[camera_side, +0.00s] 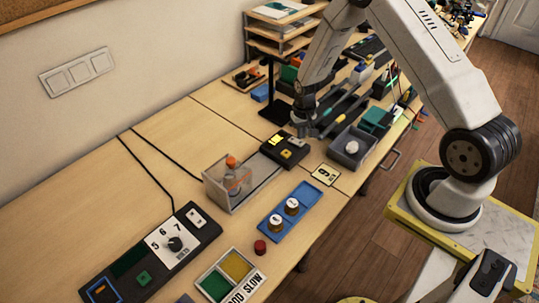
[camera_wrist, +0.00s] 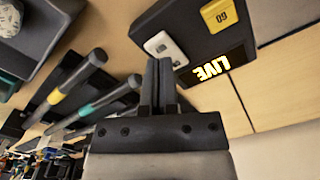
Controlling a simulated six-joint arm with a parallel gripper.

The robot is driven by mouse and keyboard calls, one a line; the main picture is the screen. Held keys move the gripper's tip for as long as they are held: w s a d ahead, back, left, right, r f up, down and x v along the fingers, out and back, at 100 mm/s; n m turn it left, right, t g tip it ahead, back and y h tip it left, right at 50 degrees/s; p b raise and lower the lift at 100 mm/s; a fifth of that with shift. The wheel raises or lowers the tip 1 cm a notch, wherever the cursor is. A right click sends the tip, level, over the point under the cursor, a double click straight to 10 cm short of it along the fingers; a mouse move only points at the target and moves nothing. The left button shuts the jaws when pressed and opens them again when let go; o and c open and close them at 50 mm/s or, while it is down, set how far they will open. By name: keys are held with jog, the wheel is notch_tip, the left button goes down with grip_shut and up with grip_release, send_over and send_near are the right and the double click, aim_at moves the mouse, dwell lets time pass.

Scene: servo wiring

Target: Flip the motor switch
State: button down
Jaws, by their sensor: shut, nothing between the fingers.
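A black control box (camera_side: 276,157) stands at the middle of the bench. The wrist view shows the box (camera_wrist: 190,18) close up, with a white rocker switch (camera_wrist: 165,48), a yellow GO button (camera_wrist: 219,14) and a lit LIVE sign (camera_wrist: 205,68). The white switch (camera_side: 298,142) is at the box's right end in the side view. My gripper (camera_wrist: 159,64) is shut and empty, its fingertips just beside the white switch. I cannot tell whether they touch it. In the side view my gripper (camera_side: 303,133) is over that end of the box. No label reading "motor" is visible.
Tools with long handles (camera_wrist: 75,78) lie beside the box, and a grey bin (camera_side: 352,147) stands right of it. A clear box (camera_side: 230,184) with an orange-topped item, a blue tray (camera_side: 284,212) and a VOLTS dial panel (camera_side: 152,254) stand nearer the camera.

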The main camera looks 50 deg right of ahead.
aim_at(300, 144)
jog(key=shift+f, duration=1.25)
dwell(1.3)
jog(key=shift+r, duration=3.55)
jog(key=shift+a+r, duration=0.25)
jog(key=shift+r, duration=0.15)
jog(key=s+a+r+n+t, duration=0.2)
jog(key=s+a+r+n, duration=0.4)
jog(key=s+a+r, duration=0.7)
jog(key=shift+s+a+r+t, duration=0.3)
jog(key=shift+a+r, duration=0.25)
jog(key=shift+r, duration=0.3)
